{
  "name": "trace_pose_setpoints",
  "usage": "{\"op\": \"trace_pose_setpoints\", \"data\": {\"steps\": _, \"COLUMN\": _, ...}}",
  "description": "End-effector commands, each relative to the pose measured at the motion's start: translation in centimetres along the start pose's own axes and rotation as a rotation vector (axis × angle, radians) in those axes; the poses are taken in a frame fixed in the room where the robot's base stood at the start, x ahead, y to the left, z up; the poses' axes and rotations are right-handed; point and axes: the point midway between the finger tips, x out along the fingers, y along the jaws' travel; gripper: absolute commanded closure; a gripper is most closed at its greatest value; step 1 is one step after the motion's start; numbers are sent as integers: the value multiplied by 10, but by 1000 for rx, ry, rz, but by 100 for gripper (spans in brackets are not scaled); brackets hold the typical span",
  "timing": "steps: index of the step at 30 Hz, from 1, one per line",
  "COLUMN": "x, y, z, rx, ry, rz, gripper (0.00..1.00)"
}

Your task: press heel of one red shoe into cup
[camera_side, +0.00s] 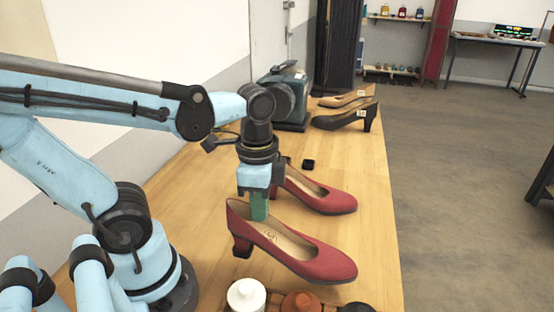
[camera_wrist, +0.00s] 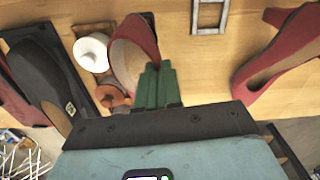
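The nearer red shoe (camera_side: 310,255) stands on the table in the side view, toe to the right and block heel at left. It also shows in the wrist view (camera_wrist: 126,62), partly behind my fingers. My gripper (camera_side: 259,213) points down with its green fingertips at this shoe's opening, near the heel end. In the wrist view its green fingers (camera_wrist: 157,70) look closed together; whether the shoe's wall is between them is unclear. I cannot make out a cup for the heel.
A white-topped jar (camera_side: 246,294) and a brown jar (camera_side: 301,303) stand close in front of the shoe. A small black block (camera_side: 308,164) lies behind. A black shoe (camera_side: 345,118) and a tan shoe (camera_side: 346,98) stand at the far end. The table right of the shoes is narrow.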

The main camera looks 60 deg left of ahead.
Motion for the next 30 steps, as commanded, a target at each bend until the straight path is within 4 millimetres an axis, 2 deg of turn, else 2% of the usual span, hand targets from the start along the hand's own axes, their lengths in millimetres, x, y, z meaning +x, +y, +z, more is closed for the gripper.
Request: {"op": "trace_pose_setpoints", "data": {"steps": 30, "x": 18, "y": 0, "z": 0, "rx": 0, "ry": 0, "rz": 0, "gripper": 100}}
